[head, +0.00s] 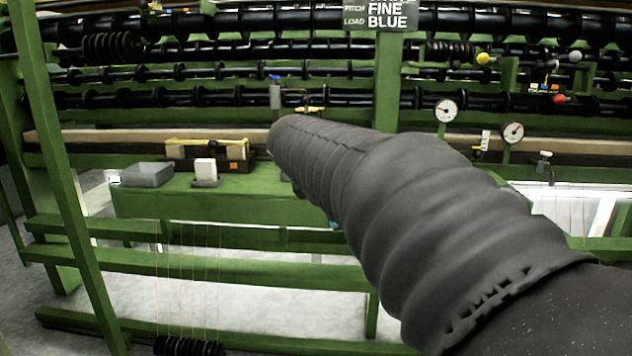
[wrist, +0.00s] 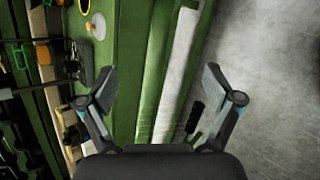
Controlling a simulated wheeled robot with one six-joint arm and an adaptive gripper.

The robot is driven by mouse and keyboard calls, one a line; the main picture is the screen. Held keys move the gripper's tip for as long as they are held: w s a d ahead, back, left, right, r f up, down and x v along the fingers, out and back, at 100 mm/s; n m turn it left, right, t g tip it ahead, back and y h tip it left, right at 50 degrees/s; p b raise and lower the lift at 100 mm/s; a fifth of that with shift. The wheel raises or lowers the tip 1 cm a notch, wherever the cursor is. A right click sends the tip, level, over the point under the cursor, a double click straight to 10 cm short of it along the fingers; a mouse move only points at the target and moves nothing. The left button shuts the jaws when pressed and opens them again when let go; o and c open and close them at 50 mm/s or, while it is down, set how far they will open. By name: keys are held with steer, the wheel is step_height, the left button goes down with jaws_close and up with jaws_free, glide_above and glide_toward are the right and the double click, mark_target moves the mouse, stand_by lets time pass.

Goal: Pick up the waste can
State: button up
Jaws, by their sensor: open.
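I cannot make out a waste can for certain in either view. My gripper (wrist: 159,82) shows in the wrist view with its two fingers wide apart and nothing between them. Behind the gap are a green frame and a pale strip of floor. A small pale round thing with an orange part (wrist: 97,26) is on the green surface at the upper left of the wrist view; I cannot tell what it is. In the head view my dark sleeved arm reaches across the middle, and my gripper is hidden behind it.
Dial gauges (head: 446,111) and knobs are at the right. Green beams cross low at the left.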

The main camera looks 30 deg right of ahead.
steer(key=w+d+n+h+b, duration=0.1)
steer(key=w+d+n, duration=0.2)
steer(key=w+d, duration=0.2)
steer(key=w+d+n+h+b, duration=0.1)
steer(key=w+d+n+h, duration=0.1)
steer(key=w+d, duration=0.4)
steer(key=w+d+n+h+b, duration=0.1)
steer(key=w+d+n, duration=0.3)
steer(key=d, duration=0.6)
steer(key=shift+w+d+r+g+h, duration=0.15)
steer(key=shift+w+h, duration=0.2)
steer(key=shift+w, duration=0.2)
steer(key=shift+w+a+r+g+h, duration=0.1)
steer(key=shift+w+r+g+h, duration=0.05)
steer(key=shift+w+h, duration=0.3)
steer(key=shift+x, duration=2.9)
steer(key=shift+s+r, duration=0.1)
steer(key=shift+s, duration=0.05)
steer(key=c, duration=1.4)
steer(key=shift+c, duration=0.2)
steer(key=shift+r, duration=0.55)
steer(key=s+d+r+p, duration=0.2)
steer(key=s+d+r, duration=0.1)
steer(key=s+r, duration=0.7)
steer(key=shift+s+d+p, duration=0.2)
steer(key=shift+s+p, duration=0.15)
steer(key=shift+s, duration=0.25)
